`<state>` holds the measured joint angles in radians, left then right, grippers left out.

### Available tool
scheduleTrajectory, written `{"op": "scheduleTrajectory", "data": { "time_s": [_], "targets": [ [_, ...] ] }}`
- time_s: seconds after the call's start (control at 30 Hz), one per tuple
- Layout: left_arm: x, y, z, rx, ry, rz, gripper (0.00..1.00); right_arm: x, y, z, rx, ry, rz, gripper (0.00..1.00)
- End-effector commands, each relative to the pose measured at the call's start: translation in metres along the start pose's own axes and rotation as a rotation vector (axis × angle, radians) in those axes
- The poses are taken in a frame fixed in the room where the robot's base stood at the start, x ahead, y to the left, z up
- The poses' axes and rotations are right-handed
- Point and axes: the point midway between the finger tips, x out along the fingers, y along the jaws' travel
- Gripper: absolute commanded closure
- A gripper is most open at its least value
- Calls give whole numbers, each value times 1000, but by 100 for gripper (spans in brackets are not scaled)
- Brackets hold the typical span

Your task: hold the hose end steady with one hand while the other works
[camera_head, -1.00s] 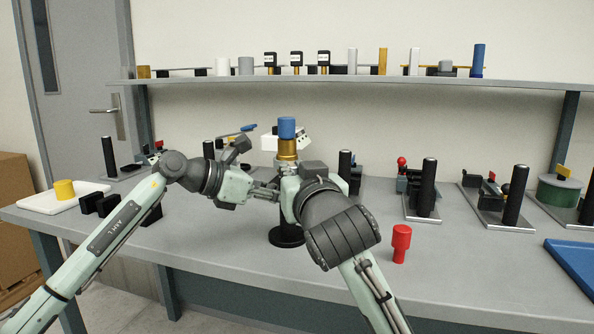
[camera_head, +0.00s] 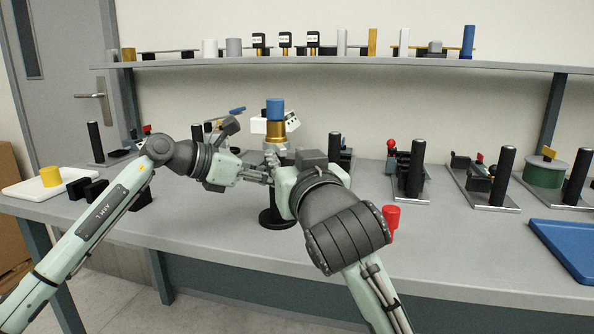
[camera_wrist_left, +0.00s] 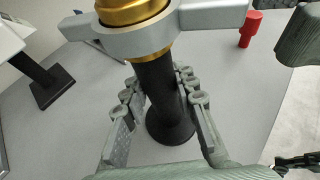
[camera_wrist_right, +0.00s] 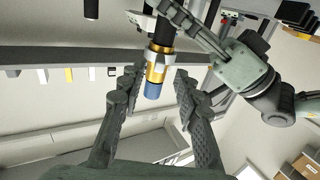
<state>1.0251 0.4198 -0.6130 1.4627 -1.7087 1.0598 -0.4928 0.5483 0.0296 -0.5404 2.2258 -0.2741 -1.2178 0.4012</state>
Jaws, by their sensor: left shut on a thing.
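The upright fitting at mid-bench has a blue top (camera_head: 275,108), a gold collar (camera_head: 276,130) and a black stem on a round black base (camera_head: 277,217). In the left wrist view, a silver winged piece (camera_wrist_left: 205,15) surrounds it below the gold part. My left gripper (camera_head: 268,174) is shut on the black stem (camera_wrist_left: 158,85), below the winged piece. My right gripper (camera_head: 272,160) is close beside the fitting. In the right wrist view its fingers (camera_wrist_right: 152,92) are spread, with the blue end (camera_wrist_right: 153,91) showing between them; contact cannot be told.
A red plug (camera_head: 392,216) stands on the bench, partly behind my right arm. Fixtures with black posts (camera_head: 417,168) line the back. A white tray (camera_head: 30,192) with a yellow cylinder is at left, a blue tray (camera_head: 570,245) at right. A shelf (camera_head: 420,64) runs above.

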Motion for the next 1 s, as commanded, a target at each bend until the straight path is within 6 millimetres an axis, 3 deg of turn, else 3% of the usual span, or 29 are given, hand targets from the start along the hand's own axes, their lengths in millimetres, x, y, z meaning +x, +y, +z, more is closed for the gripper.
{"op": "scheduleTrajectory", "data": {
  "time_s": [0.2,0.4,0.87,0.9,1.0],
  "targets": [
    [0,-1,0,0,0,-2,100,-48,-1,0,2,0,-2,67],
    [0,-1,0,0,0,-2,100,-73,-1,0,1,0,-2,67],
    [0,-1,0,0,0,-2,100,-79,0,0,0,-1,0,67],
    [0,-1,0,0,0,-2,69,-79,0,0,0,-1,0,67],
    [0,-1,0,0,0,-2,56,-79,0,0,0,-1,0,67]
  ]
}}
